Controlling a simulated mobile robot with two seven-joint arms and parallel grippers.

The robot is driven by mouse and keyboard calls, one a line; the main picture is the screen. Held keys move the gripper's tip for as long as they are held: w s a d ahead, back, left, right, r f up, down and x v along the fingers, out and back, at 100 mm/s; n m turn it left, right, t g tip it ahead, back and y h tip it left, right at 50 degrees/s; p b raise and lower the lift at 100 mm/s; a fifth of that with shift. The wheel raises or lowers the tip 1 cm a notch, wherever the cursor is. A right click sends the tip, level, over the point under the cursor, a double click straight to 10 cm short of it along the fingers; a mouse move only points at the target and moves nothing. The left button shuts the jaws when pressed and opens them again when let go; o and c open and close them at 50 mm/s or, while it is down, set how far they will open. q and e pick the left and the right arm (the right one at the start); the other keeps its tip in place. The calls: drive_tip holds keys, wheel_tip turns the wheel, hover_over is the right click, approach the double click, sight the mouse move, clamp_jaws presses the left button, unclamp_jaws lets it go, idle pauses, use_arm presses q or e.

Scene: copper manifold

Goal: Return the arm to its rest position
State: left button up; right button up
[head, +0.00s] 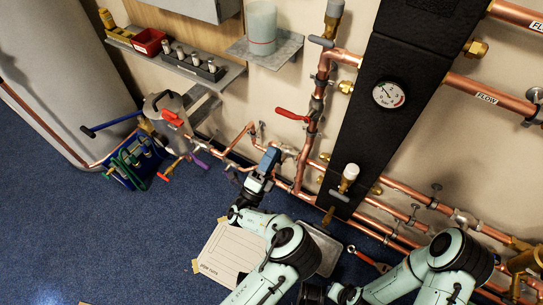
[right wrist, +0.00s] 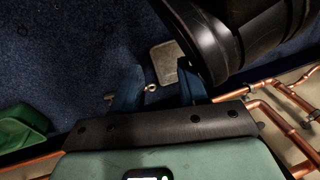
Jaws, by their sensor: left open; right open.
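My left gripper (head: 269,160) is in the middle of the head view, in front of the copper pipes and above the blue floor. It is open, and I see nothing held in it. My left arm comes up to it from the bottom edge. My right arm enters at the lower right of the head view, with its wrist low at the bottom edge. In the right wrist view my right gripper (right wrist: 157,87) has its two blue fingers apart, with nothing gripped between them.
Copper pipes (head: 395,187) and a black panel with a gauge (head: 389,95) line the wall. A grey tray (head: 329,260), a wrench (head: 369,259) and a pale mat (head: 229,252) lie on the floor.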

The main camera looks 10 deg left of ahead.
idle(0.5)
